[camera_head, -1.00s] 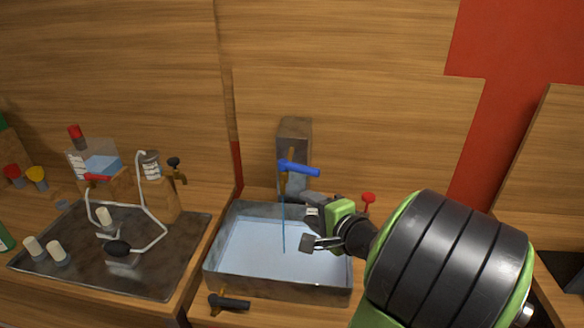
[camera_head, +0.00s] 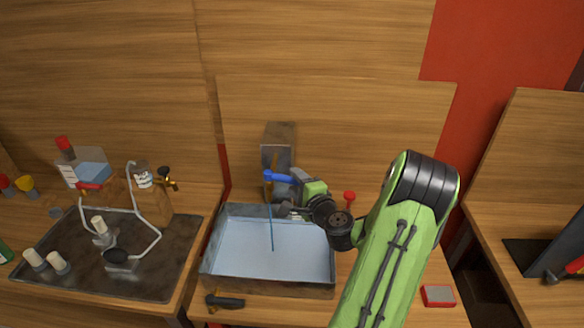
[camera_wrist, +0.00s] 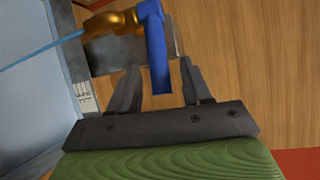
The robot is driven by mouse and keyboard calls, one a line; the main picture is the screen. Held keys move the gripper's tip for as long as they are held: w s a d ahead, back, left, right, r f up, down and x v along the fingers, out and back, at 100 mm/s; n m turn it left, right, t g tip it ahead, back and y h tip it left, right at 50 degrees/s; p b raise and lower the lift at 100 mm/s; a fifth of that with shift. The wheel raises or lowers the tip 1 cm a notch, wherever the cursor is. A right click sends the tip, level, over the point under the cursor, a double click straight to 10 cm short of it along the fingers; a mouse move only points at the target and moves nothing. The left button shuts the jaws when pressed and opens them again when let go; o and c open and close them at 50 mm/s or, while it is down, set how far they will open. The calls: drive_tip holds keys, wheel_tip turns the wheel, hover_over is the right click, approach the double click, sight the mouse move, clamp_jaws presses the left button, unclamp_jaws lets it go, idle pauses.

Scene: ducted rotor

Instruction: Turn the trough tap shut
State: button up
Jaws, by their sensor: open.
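The trough tap has a brass body (camera_wrist: 112,22) and a blue lever handle (camera_head: 279,177). It is mounted on a grey post (camera_head: 278,134) behind the trough. A thin blue stream (camera_head: 271,228) runs down from its spout into the metal trough (camera_head: 265,286), which holds pale blue water. My gripper (camera_head: 285,199) is at the tap, just below and right of the handle.
A red knob (camera_head: 349,197) stands right of the trough. A black-handled tap-like tool (camera_head: 225,302) lies at the front edge. A dark tray (camera_head: 165,255) with tubing and bottles is at the left. A red-and-white box (camera_head: 438,296) lies at the right.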

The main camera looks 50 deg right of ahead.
drive_tip(key=x, duration=0.3)
drive_tip(key=shift+w+p, duration=0.1)
drive_tip(key=shift+p, duration=0.25)
drive_tip(key=shift+c, duration=0.3)
clamp_jaws()
